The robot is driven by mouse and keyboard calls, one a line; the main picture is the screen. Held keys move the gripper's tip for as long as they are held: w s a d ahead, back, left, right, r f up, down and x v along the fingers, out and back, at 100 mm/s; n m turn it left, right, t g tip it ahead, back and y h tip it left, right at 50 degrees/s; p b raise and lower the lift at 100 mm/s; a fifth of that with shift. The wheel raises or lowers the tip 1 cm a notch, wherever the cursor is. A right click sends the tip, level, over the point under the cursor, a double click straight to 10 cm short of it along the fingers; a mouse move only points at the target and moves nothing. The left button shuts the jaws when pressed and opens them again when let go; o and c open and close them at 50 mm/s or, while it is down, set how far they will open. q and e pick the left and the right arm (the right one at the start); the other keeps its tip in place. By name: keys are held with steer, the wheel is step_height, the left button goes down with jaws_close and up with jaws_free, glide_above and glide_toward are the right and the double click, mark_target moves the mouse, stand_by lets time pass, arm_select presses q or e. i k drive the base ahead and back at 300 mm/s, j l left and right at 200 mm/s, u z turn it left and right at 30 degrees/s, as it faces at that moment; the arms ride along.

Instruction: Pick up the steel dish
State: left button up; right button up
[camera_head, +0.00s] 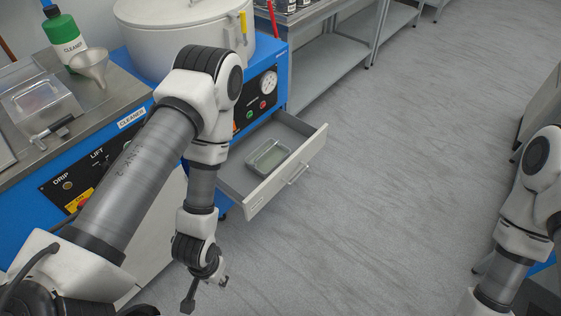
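A steel dish (268,157), shallow and rectangular with rounded corners, lies in the open drawer (262,197) of the blue machine. It sits toward the drawer's front. My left arm comes in from the left and hangs down in front of the machine. My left gripper (206,290) is below and left of the drawer, outside it and apart from the dish. Its fingers are spread, with nothing seen between them. My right arm is at the right edge, and its gripper is outside the picture.
A white round vessel (180,30) stands on the blue machine, above the gauge panel (256,98). On the left counter are a green cleaner bottle (64,42), a funnel (90,66) and a steel lidded box (40,105). The grey floor (400,170) right of the drawer is clear.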

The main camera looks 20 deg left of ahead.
mark_target(268, 157)
steer(key=u, duration=3.05)
steer(key=l+z, duration=0.15)
steer(key=l, duration=0.25)
steer(key=i+l+z, duration=0.2)
steer(key=l, duration=0.2)
steer(key=l+z, duration=0.15)
steer(key=l, duration=0.25)
steer(key=i+l+z, duration=0.2)
steer(key=l, duration=0.2)
steer(key=l+z, duration=0.15)
steer(key=l, duration=0.2)
